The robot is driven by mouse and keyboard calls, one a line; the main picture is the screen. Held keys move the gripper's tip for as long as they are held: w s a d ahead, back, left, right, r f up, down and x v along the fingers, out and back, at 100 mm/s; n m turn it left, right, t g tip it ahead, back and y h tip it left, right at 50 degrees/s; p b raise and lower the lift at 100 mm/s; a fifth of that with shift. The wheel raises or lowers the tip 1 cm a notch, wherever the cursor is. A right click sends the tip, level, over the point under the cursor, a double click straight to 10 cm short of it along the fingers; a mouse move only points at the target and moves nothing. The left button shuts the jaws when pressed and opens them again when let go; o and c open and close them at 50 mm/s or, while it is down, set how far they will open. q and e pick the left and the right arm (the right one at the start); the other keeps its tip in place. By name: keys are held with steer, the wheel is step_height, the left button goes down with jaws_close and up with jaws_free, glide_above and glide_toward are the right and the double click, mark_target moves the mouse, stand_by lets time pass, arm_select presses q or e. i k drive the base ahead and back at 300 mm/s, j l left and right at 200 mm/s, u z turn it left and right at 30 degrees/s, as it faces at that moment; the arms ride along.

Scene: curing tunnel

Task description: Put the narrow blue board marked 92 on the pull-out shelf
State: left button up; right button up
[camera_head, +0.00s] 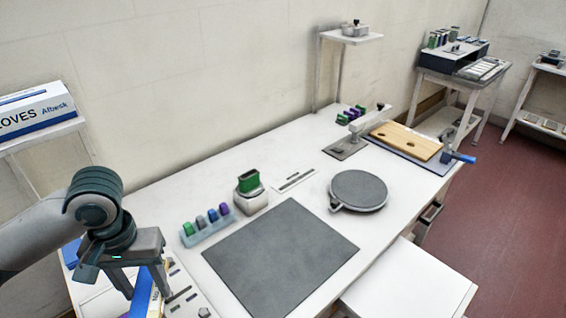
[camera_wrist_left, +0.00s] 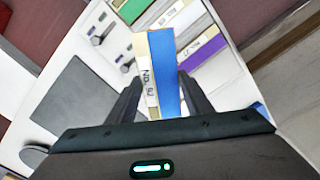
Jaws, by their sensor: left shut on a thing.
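My left gripper (camera_head: 142,283) points down at the lower left of the head view, over the near left end of the white bench. In the left wrist view its fingers (camera_wrist_left: 163,97) are shut on a narrow blue board (camera_wrist_left: 165,75). The board has a pale edge with a label that seems to read 92. Its lower part also shows between the fingers in the head view (camera_head: 141,294). The white pull-out shelf (camera_head: 415,282) sticks out from the bench's front at the lower right, and its visible top is bare. My right gripper is not in view.
A dark grey mat (camera_head: 282,255) lies mid-bench, with a round grey plate (camera_head: 358,190) to its right. A rack of coloured blocks (camera_head: 208,227) and a green-topped device (camera_head: 250,190) stand behind the mat. Other labelled boards (camera_wrist_left: 198,48) stand close beside the held board.

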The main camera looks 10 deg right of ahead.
mark_target(413, 292)
steer(key=z, duration=1.85)
steer(key=i+j, duration=0.1)
steer(key=i, duration=0.5)
